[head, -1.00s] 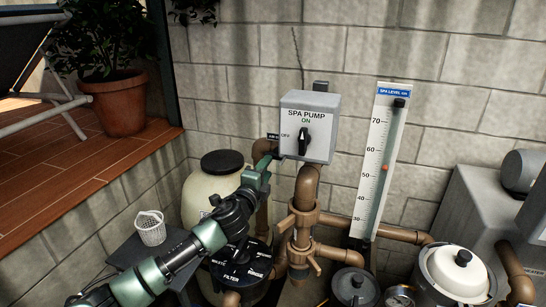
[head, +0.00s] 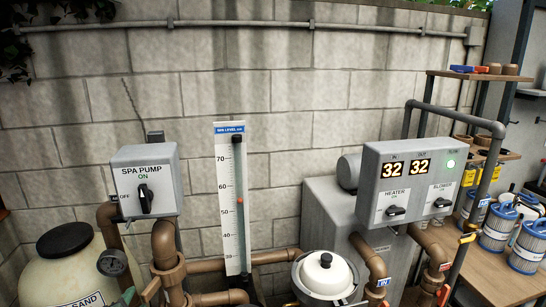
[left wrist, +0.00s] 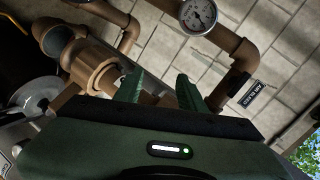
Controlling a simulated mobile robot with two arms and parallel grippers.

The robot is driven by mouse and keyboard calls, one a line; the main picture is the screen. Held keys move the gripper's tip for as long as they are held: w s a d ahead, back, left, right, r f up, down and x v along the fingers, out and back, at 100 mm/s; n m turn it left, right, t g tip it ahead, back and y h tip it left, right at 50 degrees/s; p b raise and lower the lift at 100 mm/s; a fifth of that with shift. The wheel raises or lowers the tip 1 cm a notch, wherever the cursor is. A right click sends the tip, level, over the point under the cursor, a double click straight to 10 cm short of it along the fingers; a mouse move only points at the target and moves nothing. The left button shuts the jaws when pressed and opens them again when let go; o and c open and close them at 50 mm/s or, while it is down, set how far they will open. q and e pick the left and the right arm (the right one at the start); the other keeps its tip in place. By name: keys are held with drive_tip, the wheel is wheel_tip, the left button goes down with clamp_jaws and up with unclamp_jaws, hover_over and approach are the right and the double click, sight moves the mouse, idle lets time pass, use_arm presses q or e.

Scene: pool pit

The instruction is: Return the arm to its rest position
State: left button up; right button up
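My left gripper (left wrist: 158,88) shows in the left wrist view with its two green fingers apart and nothing seen between them. Brown pipes (left wrist: 95,65) and a round pressure gauge (left wrist: 198,14) lie beyond the fingertips. In the head view, only a small green piece, likely of my left arm (head: 128,297), shows at the bottom left edge, by the pipes. The rest of that arm is out of frame. My right gripper is in neither view.
The spa pump box (head: 146,180) has its knob upright at ON. The sand filter tank (head: 72,266), level gauge (head: 233,200), white-lidded pot (head: 325,273) and heater panel (head: 415,180) crowd the wall. A shelf (head: 500,275) with filter cartridges stands at right.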

use_arm(q)
drive_tip(key=s+d+f+n+g+h, duration=0.1)
drive_tip(key=s+d+f+n+g, duration=0.3)
drive_tip(key=s, duration=0.7)
drive_tip(key=s+d+f+n+g+h, duration=0.2)
drive_tip(key=s+d+f+g, duration=0.15)
drive_tip(key=s+d, duration=0.45)
drive_tip(key=s+d+f+n+g+h, duration=0.1)
drive_tip(key=s+d+f+n+g, duration=0.25)
drive_tip(key=s, duration=0.95)
wheel_tip(320, 180, down, 32)
drive_tip(key=m+b, duration=0.1)
drive_tip(key=b, duration=0.5)
drive_tip(key=s+a+f+b, duration=0.2)
drive_tip(key=s+f+b, duration=0.1)
drive_tip(key=s+f, duration=0.5)
drive_tip(key=s+a+f+g+b, duration=0.1)
drive_tip(key=s+f+b, duration=0.1)
drive_tip(key=s+f, duration=0.7)
wheel_tip(320, 180, down, 6)
drive_tip(key=shift+s+a+r+b, duration=0.1)
drive_tip(key=shift+s+a+b, duration=0.2)
drive_tip(key=shift+a+b, duration=0.1)
